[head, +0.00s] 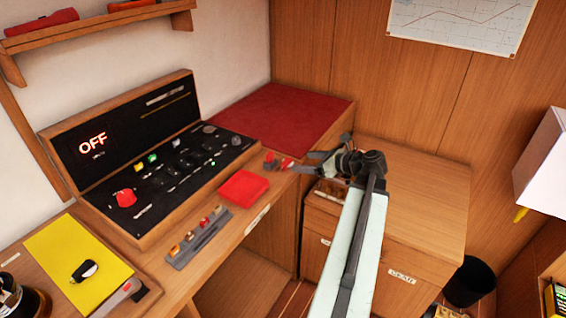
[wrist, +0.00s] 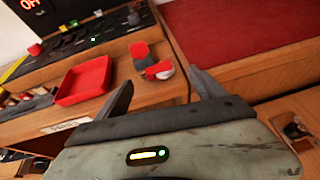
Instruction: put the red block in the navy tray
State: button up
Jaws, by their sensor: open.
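My gripper (head: 306,162) is open and empty at the right end of the wooden counter. In the wrist view its two fingers (wrist: 163,82) stand apart, with two small red-and-grey or red-and-white items beyond them. The left item (wrist: 139,49) and the right item (wrist: 159,70) sit close together on the counter; I cannot tell whether either is a plain block. In the head view small red shapes (head: 286,163) show just left of my fingertips. A shallow red tray (head: 243,187) lies left of them and also shows in the wrist view (wrist: 84,80). No navy tray can be made out.
A black control panel (head: 90,178) with knobs and an "OFF" sign stands behind the counter. A grey strip with several small items (head: 199,238) lies before the red tray. A red-topped surface (head: 285,118) is behind my gripper. A wooden cabinet (head: 425,190) stands right.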

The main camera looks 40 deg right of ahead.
aim_at(288, 162)
jog(key=b+x, duration=0.2)
jog(key=x, duration=0.5)
jog(key=shift+w+a+f+b, duration=0.15)
jog(key=shift+w+f+b, duration=0.15)
jog(key=shift+b, duration=0.1)
jog(key=shift+r, duration=0.1)
jog(key=shift+r, duration=0.1)
jog(key=c, duration=1.4)
